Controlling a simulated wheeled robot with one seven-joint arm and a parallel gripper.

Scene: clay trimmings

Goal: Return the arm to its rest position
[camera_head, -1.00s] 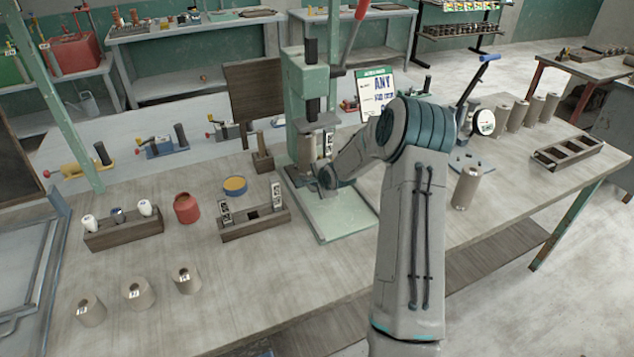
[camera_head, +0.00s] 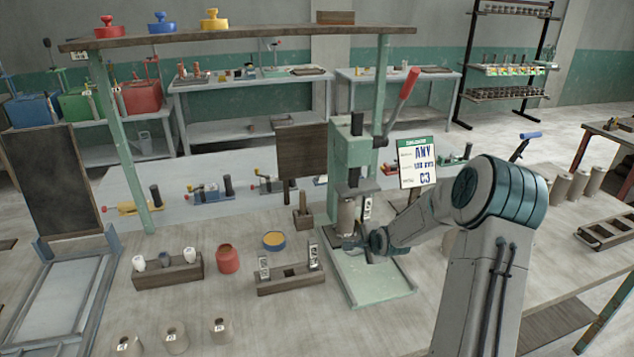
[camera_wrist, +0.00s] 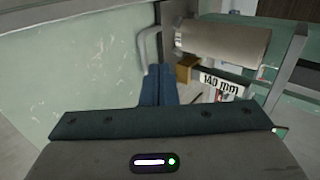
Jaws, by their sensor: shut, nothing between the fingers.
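My arm reaches in from the right in the head view. My gripper (camera_head: 352,243) is low at the green press (camera_head: 370,278), in front of its column and just over its base plate. In the wrist view my gripper's fingers (camera_wrist: 159,84) are together, with nothing between them. A clay-coloured cylinder (camera_head: 346,216) stands upright in the press under its head, close to the fingertips; it also shows in the wrist view (camera_wrist: 225,42). A label reading 140 mm (camera_wrist: 221,86) is beside it there. Whether the fingers touch the cylinder or press cannot be told.
A wooden block with labelled pieces (camera_head: 290,285), a red jar (camera_head: 228,259) and a yellow-topped tin (camera_head: 274,240) stand left of the press. Several cylinders (camera_head: 172,338) stand near the front. A sign (camera_head: 417,165) and a red press lever (camera_head: 403,90) rise close to my arm.

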